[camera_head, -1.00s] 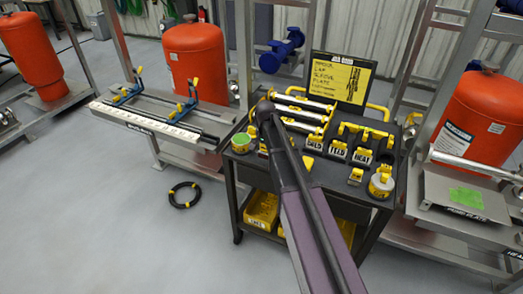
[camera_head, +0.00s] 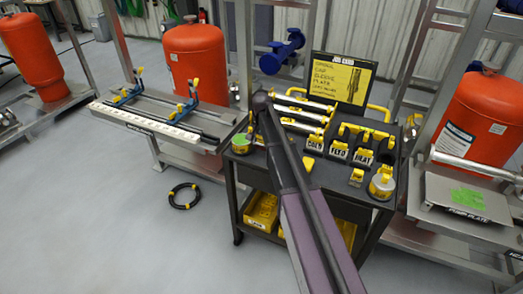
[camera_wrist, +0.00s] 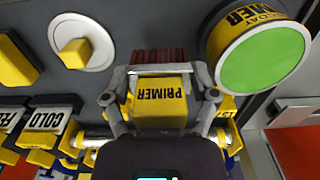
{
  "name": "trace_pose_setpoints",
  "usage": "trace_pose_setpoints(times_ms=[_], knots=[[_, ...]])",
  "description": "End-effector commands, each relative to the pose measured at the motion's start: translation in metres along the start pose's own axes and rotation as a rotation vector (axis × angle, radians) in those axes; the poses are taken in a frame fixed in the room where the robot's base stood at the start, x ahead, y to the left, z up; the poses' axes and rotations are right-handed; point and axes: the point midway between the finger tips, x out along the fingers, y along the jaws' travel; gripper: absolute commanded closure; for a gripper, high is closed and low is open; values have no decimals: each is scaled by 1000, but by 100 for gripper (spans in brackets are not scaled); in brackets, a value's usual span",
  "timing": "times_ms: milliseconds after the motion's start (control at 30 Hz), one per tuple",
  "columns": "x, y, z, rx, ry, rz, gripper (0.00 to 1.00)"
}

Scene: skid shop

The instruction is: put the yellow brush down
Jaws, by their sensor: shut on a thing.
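The yellow brush (camera_wrist: 162,108) shows in the wrist view as a yellow block marked PRIMER with dark red bristles at the top of the picture. My gripper (camera_wrist: 162,92) is shut on the block, one finger on each side. It holds the brush over the dark top of the tool cart (camera_head: 338,184). In the head view my arm hides the gripper and the brush. I cannot tell whether the brush touches the surface.
A green-topped primer can (camera_wrist: 262,60) stands close to the right of the brush. A white disc with a yellow knob (camera_wrist: 85,50) is to its left. Labelled yellow-and-black holders (camera_head: 339,148) and a job board (camera_head: 341,80) stand on the cart. A black ring (camera_head: 185,196) lies on the floor.

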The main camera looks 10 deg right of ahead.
Motion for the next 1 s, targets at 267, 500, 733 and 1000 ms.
trace_pose_setpoints(times_ms=[267, 500, 733, 1000], knots=[[28, 1, 1, 1, -1, 0, 63], [35, 2, 1, 1, -1, 0, 63], [34, 2, 1, 1, 0, 0, 63], [37, 2, 1, 1, 0, 0, 16]])
